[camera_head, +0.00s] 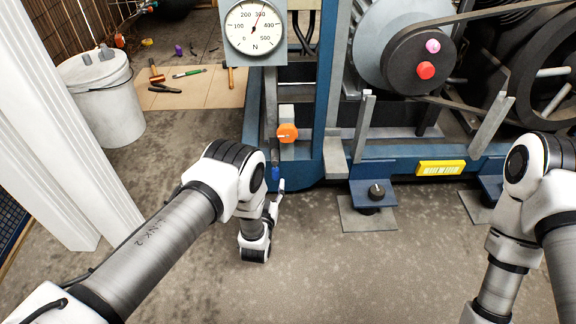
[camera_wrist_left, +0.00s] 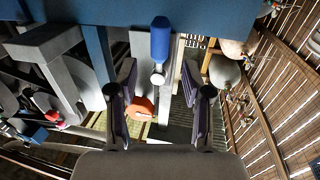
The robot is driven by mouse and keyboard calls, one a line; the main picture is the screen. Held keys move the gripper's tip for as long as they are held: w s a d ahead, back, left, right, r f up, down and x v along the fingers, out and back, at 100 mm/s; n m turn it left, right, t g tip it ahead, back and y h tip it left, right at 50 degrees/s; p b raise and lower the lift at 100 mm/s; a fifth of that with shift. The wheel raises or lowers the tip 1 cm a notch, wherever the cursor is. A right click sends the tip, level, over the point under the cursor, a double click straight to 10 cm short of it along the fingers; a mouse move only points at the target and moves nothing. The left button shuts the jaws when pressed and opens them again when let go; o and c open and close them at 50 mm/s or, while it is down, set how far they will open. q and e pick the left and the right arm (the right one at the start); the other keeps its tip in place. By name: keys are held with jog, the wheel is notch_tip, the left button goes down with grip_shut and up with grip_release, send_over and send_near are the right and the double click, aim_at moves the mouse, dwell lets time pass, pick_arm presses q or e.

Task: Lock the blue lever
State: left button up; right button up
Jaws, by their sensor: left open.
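The blue lever (camera_head: 275,173) sits low on the left front of the compressor frame, below an orange knob (camera_head: 287,133). In the left wrist view, the blue lever (camera_wrist_left: 160,38) is a blue handle on a short metal stem. My left gripper (camera_head: 279,188) is at the lever, partly hidden by its own wrist. In the left wrist view, the fingers of my left gripper (camera_wrist_left: 164,100) are open, with the lever ahead of the gap between them. Contact cannot be told. The orange knob (camera_wrist_left: 141,108) also shows between the fingers. My right gripper is out of view.
A round gauge (camera_head: 253,27) stands above the knob. A white bucket (camera_head: 105,105) stands at left. The floor in front is clear.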

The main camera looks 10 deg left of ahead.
aim_at(275, 174)
pick_arm(q)
jog(key=w+b, duration=0.1)
jog(key=w, duration=0.1)
jog(key=w+b, duration=0.1)
jog(key=w, duration=0.1)
jog(key=w+b, duration=0.1)
jog(key=w, duration=0.1)
jog(key=shift+a+f, duration=0.2)
jog(key=shift+f, duration=0.05)
jog(key=shift+w+r, duration=0.1)
jog(key=shift+w, duration=0.1)
jog(key=shift+r, duration=0.1)
grip_shut()
